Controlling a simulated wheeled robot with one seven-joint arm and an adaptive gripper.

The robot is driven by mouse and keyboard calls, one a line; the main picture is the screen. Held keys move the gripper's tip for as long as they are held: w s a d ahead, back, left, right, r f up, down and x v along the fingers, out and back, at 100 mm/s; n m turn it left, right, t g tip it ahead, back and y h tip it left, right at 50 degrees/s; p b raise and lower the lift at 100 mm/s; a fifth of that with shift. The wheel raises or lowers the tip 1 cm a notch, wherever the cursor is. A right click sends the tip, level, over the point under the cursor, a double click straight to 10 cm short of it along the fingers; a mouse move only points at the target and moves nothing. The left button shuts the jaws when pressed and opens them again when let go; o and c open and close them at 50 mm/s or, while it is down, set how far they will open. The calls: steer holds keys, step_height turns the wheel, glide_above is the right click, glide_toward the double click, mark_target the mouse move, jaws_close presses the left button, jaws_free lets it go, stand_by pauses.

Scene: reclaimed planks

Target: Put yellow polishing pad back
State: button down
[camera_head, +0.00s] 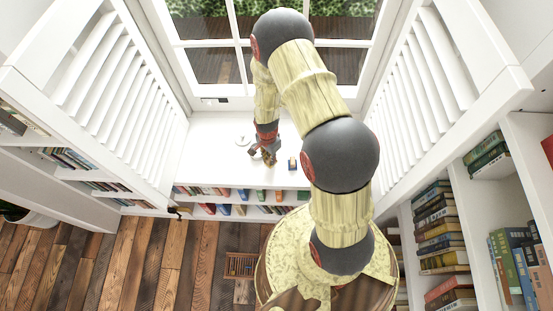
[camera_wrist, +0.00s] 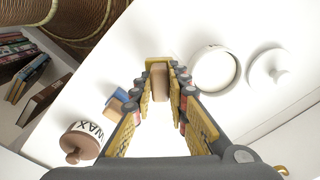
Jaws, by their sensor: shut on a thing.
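My gripper (camera_wrist: 160,82) is shut on a small block between its fingertips, just above the white surface. I take this block as the yellow polishing pad (camera_wrist: 161,88); its tan face points at the wrist camera and yellow shows along its far edge. The gripper also shows in the head view (camera_head: 265,155), where the pad is too small to make out. A similar pad with a blue part and a tan part (camera_wrist: 121,99) lies left of the fingers. A round white open container (camera_wrist: 214,70) stands right of the fingertips, and a white knobbed lid (camera_wrist: 270,69) lies beside it.
A jar marked WAX with a brown knobbed lid (camera_wrist: 82,143) stands at the lower left. The white top (camera_head: 215,130) is otherwise mostly clear, with book shelves below its edge. White slatted panels (camera_head: 103,75) flank it, and a window is behind.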

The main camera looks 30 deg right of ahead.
steer(key=shift+f, duration=0.85)
steer(key=shift+f, duration=0.2)
steer(key=c, duration=1.7)
jaws_free()
steer(key=shift+c, duration=0.2)
steer(key=shift+r, duration=0.15)
